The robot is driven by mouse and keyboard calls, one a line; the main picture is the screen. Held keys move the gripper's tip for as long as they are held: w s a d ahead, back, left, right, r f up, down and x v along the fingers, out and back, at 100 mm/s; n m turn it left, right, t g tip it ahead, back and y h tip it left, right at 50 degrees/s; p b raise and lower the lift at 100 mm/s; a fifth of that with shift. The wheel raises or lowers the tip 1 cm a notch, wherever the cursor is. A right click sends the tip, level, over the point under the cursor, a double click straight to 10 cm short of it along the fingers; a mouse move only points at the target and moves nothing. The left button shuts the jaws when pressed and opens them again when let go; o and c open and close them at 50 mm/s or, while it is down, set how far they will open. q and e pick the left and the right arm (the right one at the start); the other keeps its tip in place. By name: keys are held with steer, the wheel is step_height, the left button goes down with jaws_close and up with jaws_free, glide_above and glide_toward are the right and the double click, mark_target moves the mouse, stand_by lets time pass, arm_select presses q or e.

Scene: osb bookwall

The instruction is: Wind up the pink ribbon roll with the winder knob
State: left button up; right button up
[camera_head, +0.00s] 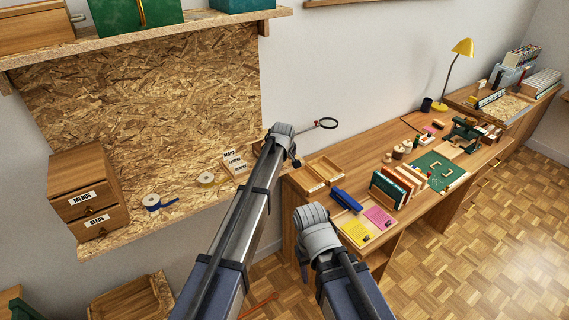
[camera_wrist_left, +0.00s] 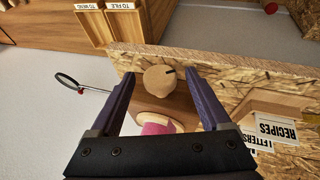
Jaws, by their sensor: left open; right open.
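In the left wrist view, the round wooden winder knob (camera_wrist_left: 158,80) lies between the spread fingers of my left gripper (camera_wrist_left: 159,73). Gaps show on both sides of it; the fingers are not closed on it. The pink ribbon roll (camera_wrist_left: 158,127) shows just below the knob, partly covered by the gripper body. In the head view my left gripper (camera_head: 295,161) is at the right end of the chipboard shelf, and my arm hides the knob and roll. My right gripper (camera_head: 305,270) hangs lower, in front of the desk, apart from objects; its fingers are hardly visible.
A magnifier (camera_head: 327,123) sticks out beyond my left gripper. A wooden tray (camera_head: 318,174) and books (camera_head: 392,186) occupy the desk at right.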

arm_select(q)
jaws_close()
stand_by(0.5)
steer(key=shift+d, duration=0.1)
steer(key=shift+w+d+g+y+p, duration=0.15)
steer(key=shift+g+y+p, duration=0.15)
steer(key=shift+g+y, duration=0.15)
steer(key=shift+w+m+g+y, duration=0.1)
steer(key=shift+m+g+y, duration=0.25)
steer(key=shift+y, duration=0.3)
steer(key=shift+d+g+y, duration=0.15)
steer(key=shift+g+y, duration=0.45)
steer(key=shift+y, duration=0.2)
steer(key=shift+m+g+y+b, duration=0.35)
steer(key=shift+g+y, duration=0.25)
steer(key=shift+y, duration=0.1)
